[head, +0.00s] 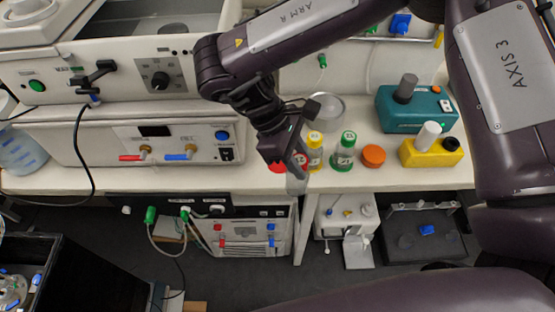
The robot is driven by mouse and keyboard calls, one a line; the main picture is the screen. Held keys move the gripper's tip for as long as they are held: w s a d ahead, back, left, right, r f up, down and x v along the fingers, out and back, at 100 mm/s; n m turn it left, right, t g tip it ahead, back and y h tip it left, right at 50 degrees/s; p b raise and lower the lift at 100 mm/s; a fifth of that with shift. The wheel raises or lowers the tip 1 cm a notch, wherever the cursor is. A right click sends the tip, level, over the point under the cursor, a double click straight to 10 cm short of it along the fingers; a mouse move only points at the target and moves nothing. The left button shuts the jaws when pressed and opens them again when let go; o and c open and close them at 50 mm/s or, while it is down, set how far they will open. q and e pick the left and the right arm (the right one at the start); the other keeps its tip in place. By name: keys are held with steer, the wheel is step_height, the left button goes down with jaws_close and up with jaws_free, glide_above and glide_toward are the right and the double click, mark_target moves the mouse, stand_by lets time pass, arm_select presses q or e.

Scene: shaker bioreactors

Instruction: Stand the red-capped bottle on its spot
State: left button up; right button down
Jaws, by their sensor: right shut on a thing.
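My right gripper (291,166) reaches in from the upper right to the front edge of the bench. It is shut on the red-capped bottle (297,184). The bottle's pale clear body shows below the fingers, and a bit of red shows at their left. The fingers hide much of the bottle, so I cannot tell whether it touches the bench or how far it tilts. A yellow-capped bottle (315,157) and a green-capped bottle (343,154) stand upright just right of the gripper. The bottle's spot cannot be made out. My left gripper is not in view.
An orange round lid (373,156) lies right of the green-capped bottle. A round clear dish (326,106) lies behind the bottles. A large white machine (110,146) fills the bench's left side.

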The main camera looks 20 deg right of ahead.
steer(key=n, duration=0.1)
steer(key=n+t, duration=0.1)
steer(key=r+n+t+h, duration=0.1)
steer(key=n, duration=0.1)
steer(key=shift+w+a, duration=0.2)
steer(key=shift+w, duration=0.05)
steer(key=w+a+r+n+t+y+p, duration=0.1)
steer(key=w+a+r+n+t+y, duration=0.2)
steer(key=n, duration=0.6)
steer(key=a+r+n+t+y+p, duration=0.1)
steer(key=a+n+t+y, duration=0.2)
steer(key=n, duration=0.6)
steer(key=w+d+r+n+g+y+p, duration=0.1)
steer(key=w+d+r+n+y, duration=0.3)
steer(key=n, duration=0.4)
steer(key=w+d+r+n+g+y+p, duration=0.1)
steer(key=w+d+r+n, duration=0.1)
steer(key=w+r+n, duration=0.5)
steer(key=s+f+n+p, duration=0.1)
steer(key=s+f, duration=0.2)
steer(key=f, duration=1.8)
steer(key=shift+n, duration=0.4)
steer(key=c, duration=1)
jaws_free()
steer(key=shift+s+a, duration=0.1)
steer(key=shift+s, duration=0.05)
